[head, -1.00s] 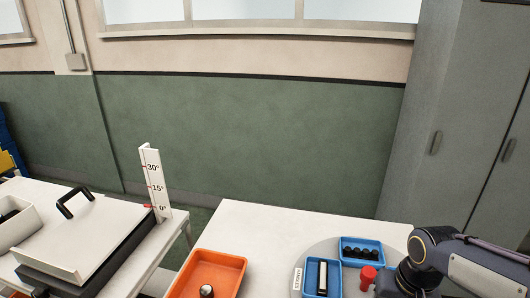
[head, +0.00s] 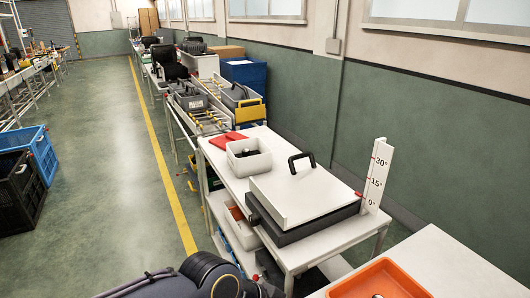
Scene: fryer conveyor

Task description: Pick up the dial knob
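A small round knob with a pale top (head: 377,296) lies in the orange tray (head: 392,268) at the bottom right; it is cut off by the lower edge, and I take it for the dial knob. Part of my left arm comes in at the bottom, left of the tray. Its fingers are out of frame. My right gripper is not in view.
A white table (head: 342,238) holds a hinged white board with a black handle (head: 301,161), an angle scale (head: 377,178) and a white bin (head: 249,163). Blue and black crates (head: 22,185) stand on the floor at left. The aisle (head: 100,200) is clear.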

